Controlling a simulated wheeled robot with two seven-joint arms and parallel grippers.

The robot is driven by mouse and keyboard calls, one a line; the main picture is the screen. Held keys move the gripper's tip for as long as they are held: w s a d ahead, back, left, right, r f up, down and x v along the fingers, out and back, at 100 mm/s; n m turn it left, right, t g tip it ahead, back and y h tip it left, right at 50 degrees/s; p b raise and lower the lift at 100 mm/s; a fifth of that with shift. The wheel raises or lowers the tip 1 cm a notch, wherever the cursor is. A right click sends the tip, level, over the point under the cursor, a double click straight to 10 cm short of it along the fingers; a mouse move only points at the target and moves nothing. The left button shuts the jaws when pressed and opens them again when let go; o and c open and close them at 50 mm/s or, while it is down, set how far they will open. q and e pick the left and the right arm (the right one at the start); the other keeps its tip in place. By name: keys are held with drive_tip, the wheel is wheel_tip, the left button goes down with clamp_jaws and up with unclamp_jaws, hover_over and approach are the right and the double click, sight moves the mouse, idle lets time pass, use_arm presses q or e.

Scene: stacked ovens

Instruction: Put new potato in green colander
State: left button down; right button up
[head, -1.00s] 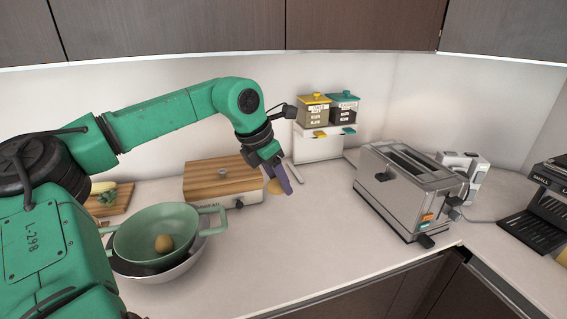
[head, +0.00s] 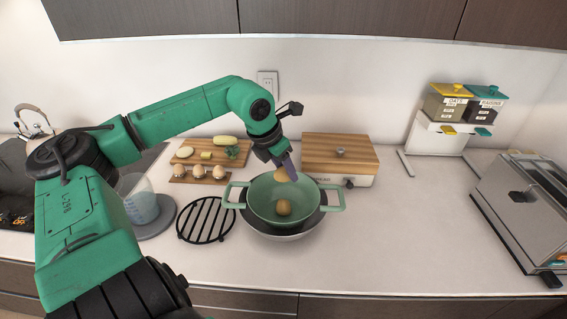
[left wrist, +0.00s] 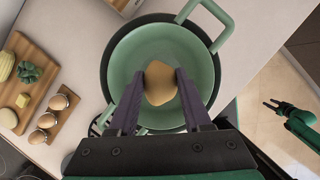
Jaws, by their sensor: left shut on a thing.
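My left gripper (head: 287,172) is shut on a tan new potato (head: 281,175), which it holds above the green colander (head: 256,207). The held potato (left wrist: 160,84) shows between the fingers in the left wrist view, over the colander's bowl (left wrist: 128,67). A second potato (head: 283,208) lies inside the colander; in the left wrist view it is hidden. The colander sits in a white pan with a dark inside (head: 286,235). My right gripper (left wrist: 272,104) is small at the right of the left wrist view, with its fingers apart, away from the colander.
A wooden-topped box (head: 340,155) stands just behind the colander. A black trivet (head: 206,220), a measuring jug (head: 140,205) and boards with eggs (head: 199,172) and vegetables (head: 210,150) are to the left. A toaster (head: 525,205) is far right. The counter between is clear.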

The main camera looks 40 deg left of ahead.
use_arm(q)
drive_tip(key=f+b, duration=0.1)
drive_tip(key=f, duration=0.1)
drive_tip(key=f+b, duration=0.1)
drive_tip(key=f, duration=0.2)
drive_tip(key=shift+s+a+f+b, duration=0.15)
drive_tip(key=shift+a+f+b, duration=0.05)
drive_tip(key=shift+f+b, duration=0.45)
drive_tip(key=shift+f, duration=0.35)
drive_tip(key=shift+c, duration=1.3)
unclamp_jaws()
